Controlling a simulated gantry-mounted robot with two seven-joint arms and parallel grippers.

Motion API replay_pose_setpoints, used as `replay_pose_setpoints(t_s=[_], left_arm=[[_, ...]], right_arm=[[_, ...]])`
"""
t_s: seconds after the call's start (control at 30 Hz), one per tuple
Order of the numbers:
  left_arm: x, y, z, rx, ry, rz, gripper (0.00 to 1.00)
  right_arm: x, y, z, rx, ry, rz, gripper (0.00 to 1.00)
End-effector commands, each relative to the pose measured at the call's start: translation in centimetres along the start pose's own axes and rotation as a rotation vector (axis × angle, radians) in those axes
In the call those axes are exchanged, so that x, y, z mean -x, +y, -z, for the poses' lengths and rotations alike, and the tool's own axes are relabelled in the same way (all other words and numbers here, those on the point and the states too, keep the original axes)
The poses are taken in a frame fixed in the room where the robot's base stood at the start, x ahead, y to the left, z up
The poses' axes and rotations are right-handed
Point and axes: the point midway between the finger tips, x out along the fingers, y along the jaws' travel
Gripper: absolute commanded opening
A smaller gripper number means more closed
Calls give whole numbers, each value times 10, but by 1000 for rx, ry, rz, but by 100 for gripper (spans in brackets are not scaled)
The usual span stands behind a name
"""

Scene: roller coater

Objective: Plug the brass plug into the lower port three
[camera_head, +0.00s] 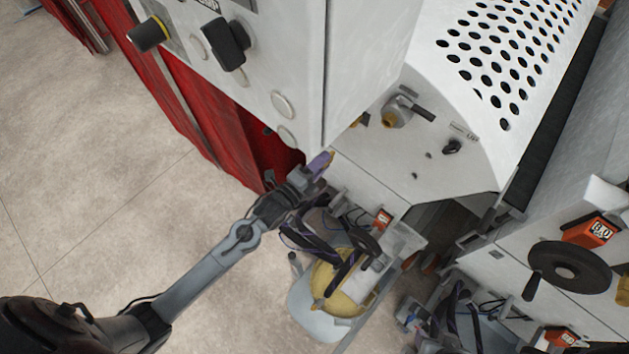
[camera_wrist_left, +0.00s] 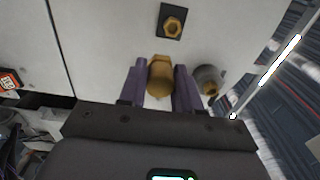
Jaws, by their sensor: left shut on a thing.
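My left gripper (camera_head: 322,162) has purple fingers and is shut on the brass plug. In the left wrist view the brass plug (camera_wrist_left: 160,77) sits between the two fingers, its hexagonal end facing a white panel. A brass hexagonal port (camera_wrist_left: 172,26) on a dark square plate lies ahead of the plug on that panel, apart from it. A grey cylindrical fitting with a brass end (camera_wrist_left: 208,80) is just right of the fingers. I cannot read port numbers. In the head view the gripper is beside the lower edge of the white control cabinet. My right gripper is not in view.
The control cabinet (camera_head: 290,60) with knobs overhangs near my gripper. A grey-and-brass fitting (camera_head: 396,112) projects from the machine's side panel. Cables and a yellow round container (camera_head: 342,290) lie below my wrist. A black handwheel (camera_head: 568,270) is at right. The floor at left is clear.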

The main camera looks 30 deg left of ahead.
Motion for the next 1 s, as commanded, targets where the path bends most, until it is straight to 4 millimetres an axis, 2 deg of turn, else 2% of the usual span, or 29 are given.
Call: replay_pose_setpoints(t_s=[0.1, 0.3, 0.77, 1.0], left_arm=[[-14, -9, -9, -2, -4, 5, 0], [-24, -20, -13, -1, -7, 1, 0], [-24, -23, -13, -2, -6, 0, 0], [-38, -20, -13, -1, -7, 2, 0]], right_arm=[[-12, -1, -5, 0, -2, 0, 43], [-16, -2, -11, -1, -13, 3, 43], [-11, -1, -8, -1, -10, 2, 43], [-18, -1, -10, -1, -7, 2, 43]])
